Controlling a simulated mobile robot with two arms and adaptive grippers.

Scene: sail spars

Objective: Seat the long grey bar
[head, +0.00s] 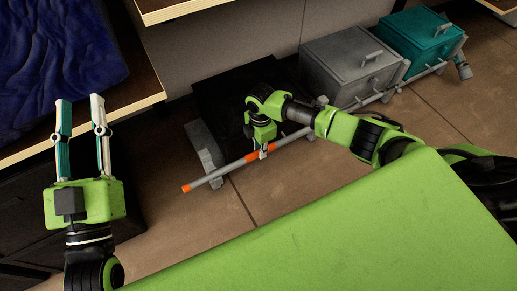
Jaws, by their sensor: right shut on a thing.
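The long grey bar (290,139) has an orange left tip and an orange band near the middle of its visible length. It lies slanted, low over the brown floor, in front of a black box. My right gripper (264,153) is shut on it at the orange band. A grey bracket (206,157) stands behind the bar's left part; I cannot tell whether they touch. My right arm hides where the bar runs farther right. My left gripper (80,100) is open and empty, fingers up, at the left, well away from the bar.
A grey lidded box (345,60) and a teal lidded box (418,38) stand in a row at the back, with a grey rail (388,93) along their front. A shelf with dark blue cloth (55,60) is at the left. The floor left of the bar is clear.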

